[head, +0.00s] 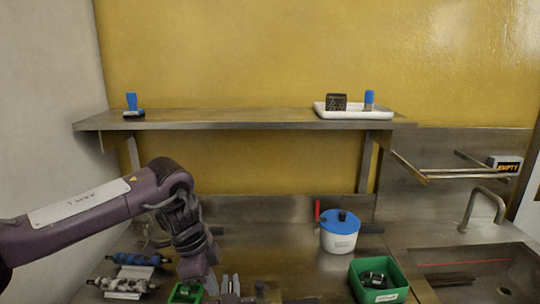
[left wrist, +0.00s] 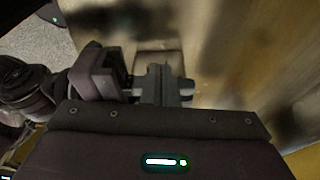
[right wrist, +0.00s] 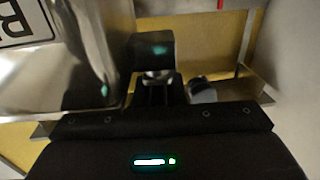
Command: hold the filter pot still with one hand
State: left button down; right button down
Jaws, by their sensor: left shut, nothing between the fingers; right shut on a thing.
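The filter pot is most likely the white pot (head: 338,243) with a blue lid (head: 341,222) and black knob. It stands upright on the steel counter, right of centre in the head view, its dark handle pointing right. My left gripper (head: 200,278) hangs low over the front left of the counter, well left of the pot. In the left wrist view its fingers (left wrist: 163,85) are together and empty. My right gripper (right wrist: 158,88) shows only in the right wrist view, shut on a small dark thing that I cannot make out.
A green bin (head: 382,290) with dark items stands in front of the pot. Blue and grey parts (head: 130,272) lie at the front left. A shelf (head: 240,120) carries a white tray (head: 352,112). A sink tap (head: 484,206) is at the right. The counter's middle back is clear.

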pick_arm(q)
jog(key=shift+w+d, duration=0.1)
jog(key=shift+w, duration=0.35)
jog(key=shift+w+d, duration=0.1)
jog(key=shift+w, duration=0.1)
dwell(0.4)
jog(key=d+v, duration=0.1)
jog(key=v, duration=0.4)
jog(key=shift+a+r, duration=0.3)
jog(key=shift+r, duration=0.25)
jog(key=shift+w, duration=0.1)
pick_arm(e)
jog(key=c, duration=1.4)
grip_release()
